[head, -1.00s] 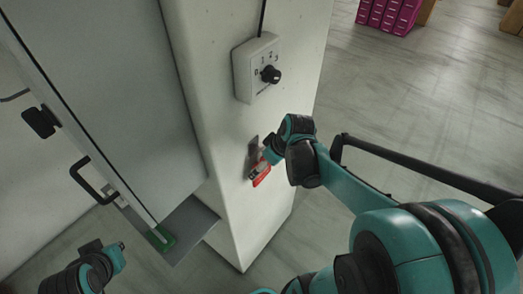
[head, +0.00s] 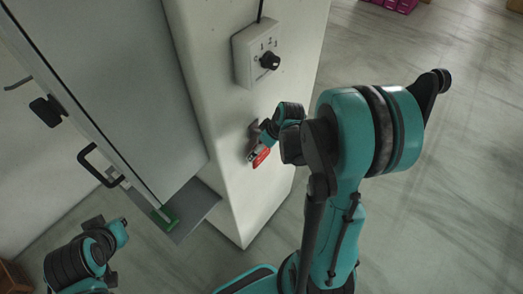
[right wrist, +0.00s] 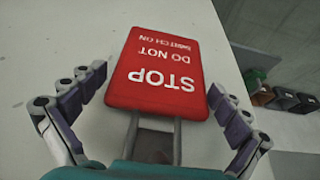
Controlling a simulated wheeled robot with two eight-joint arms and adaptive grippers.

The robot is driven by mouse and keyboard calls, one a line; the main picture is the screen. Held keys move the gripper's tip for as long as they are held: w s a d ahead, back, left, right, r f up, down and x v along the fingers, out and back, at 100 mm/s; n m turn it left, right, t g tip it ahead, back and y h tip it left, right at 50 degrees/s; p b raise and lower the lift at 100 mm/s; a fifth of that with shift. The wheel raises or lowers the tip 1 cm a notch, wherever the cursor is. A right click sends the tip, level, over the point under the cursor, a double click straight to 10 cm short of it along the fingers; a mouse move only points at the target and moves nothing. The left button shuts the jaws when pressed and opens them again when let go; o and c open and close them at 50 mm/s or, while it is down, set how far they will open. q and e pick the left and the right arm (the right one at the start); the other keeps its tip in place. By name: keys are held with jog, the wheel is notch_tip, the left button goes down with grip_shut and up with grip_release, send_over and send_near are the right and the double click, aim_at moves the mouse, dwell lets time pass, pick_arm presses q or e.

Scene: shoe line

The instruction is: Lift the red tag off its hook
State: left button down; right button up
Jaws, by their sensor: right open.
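The red tag (head: 261,157) hangs low on the side of the pale pillar, below a grey metal piece (head: 254,131). In the right wrist view the tag (right wrist: 157,75) appears upside down, with white lettering "STOP DO NOT SWITCH ON". Two grey rods (right wrist: 153,138) run from its edge toward my wrist; the hook itself cannot be made out. My right gripper (right wrist: 157,84) is open, one finger on each side of the tag, with gaps showing on both sides. In the head view my right gripper (head: 266,138) is at the tag. My left gripper is not visible, only part of that arm.
A white box with a black knob (head: 256,55) is fixed to the pillar (head: 230,190) above the tag. A grey cabinet door with a black handle (head: 97,165) stands to the left. The floor right of the pillar is clear; magenta binders (head: 400,4) stand far back.

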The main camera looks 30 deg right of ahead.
jog(key=c, duration=1)
jog(key=shift+c, duration=0.2)
jog(key=shift+r, duration=0.15)
